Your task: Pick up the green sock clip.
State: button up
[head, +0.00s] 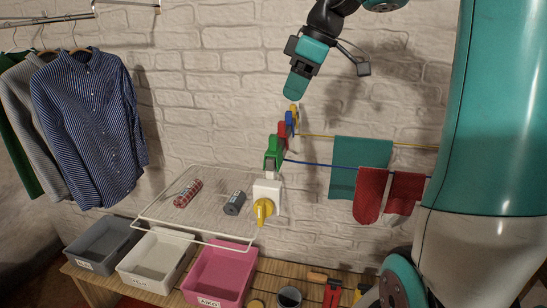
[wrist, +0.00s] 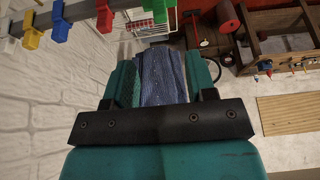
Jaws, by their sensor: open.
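The green sock clip (head: 273,152) is the nearest in a row of clips on the wall in the head view. Behind it come a red clip (head: 282,134), a blue clip (head: 290,122) and a yellow clip (head: 294,112). In the wrist view the green clip (wrist: 157,9) is at the top, cut by the frame edge. My gripper (head: 296,88) points down, above and slightly right of the green clip in the head view. It also shows in the wrist view (wrist: 160,76), with its two teal fingers apart and the clip beyond them. No clip is between the fingers.
Cloths (head: 361,160) hang right. Shirts (head: 90,125) hang left.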

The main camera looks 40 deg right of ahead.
aim_at(274, 135)
jog(key=x, duration=0.7)
jog(key=shift+p, duration=0.3)
jog(key=shift+p+x, duration=1.1)
jog(key=shift+x, duration=1.55)
grip_shut()
